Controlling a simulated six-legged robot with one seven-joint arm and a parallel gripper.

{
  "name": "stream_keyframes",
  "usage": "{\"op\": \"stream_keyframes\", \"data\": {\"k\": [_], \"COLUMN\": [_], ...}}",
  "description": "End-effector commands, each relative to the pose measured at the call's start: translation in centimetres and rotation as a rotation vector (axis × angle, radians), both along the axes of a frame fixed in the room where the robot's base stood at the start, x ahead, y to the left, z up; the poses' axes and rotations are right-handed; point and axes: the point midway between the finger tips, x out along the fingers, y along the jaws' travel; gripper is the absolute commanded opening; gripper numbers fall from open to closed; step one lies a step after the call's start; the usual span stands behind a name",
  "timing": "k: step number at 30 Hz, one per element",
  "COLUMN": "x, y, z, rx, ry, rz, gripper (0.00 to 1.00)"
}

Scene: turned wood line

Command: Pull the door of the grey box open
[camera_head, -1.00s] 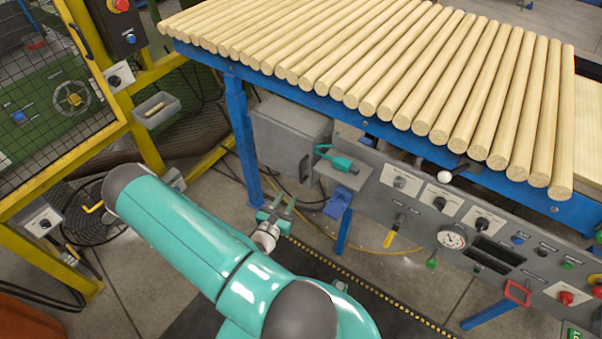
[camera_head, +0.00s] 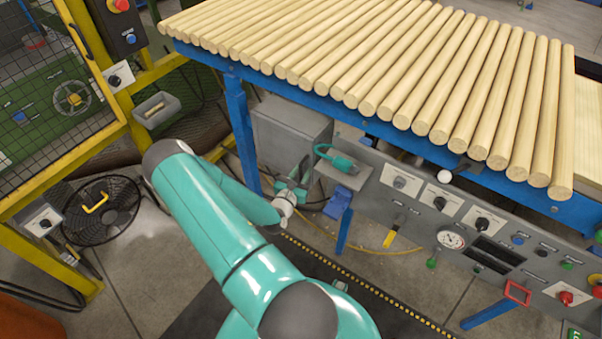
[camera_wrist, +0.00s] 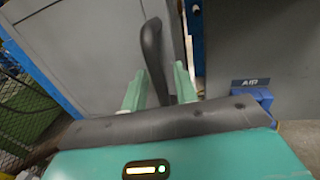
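The grey box (camera_head: 292,128) hangs under the blue table at its left end. Its door (camera_wrist: 90,50) fills the left and middle of the wrist view and looks shut. A dark curved handle (camera_wrist: 152,48) stands along the door's right side. My gripper (camera_wrist: 161,72) is open, with one teal finger on each side of the handle's lower part; whether either finger touches it I cannot tell.
A teal tool (camera_head: 338,160) lies on a small grey shelf beside the box, above a blue bracket (camera_head: 339,202). A control panel (camera_head: 470,215) runs to the right. Wooden rods (camera_head: 400,60) cover the table. A blue leg (camera_head: 241,130) stands left of the box.

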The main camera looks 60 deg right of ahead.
Motion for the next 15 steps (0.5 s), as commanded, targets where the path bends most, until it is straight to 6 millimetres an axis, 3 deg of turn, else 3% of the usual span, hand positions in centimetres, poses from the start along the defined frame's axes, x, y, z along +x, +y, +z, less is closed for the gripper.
{"op": "stream_keyframes", "data": {"k": [1,6,15], "x": [0.00,0.00,0.07], "y": [0.01,0.03,0.19], "z": [0.00,0.00,0.01], "rx": [0.000,0.000,0.000], "ry": [0.000,0.000,-0.001], "rz": [0.000,0.000,-0.006], "gripper": [0.29,0.00,0.00]}}
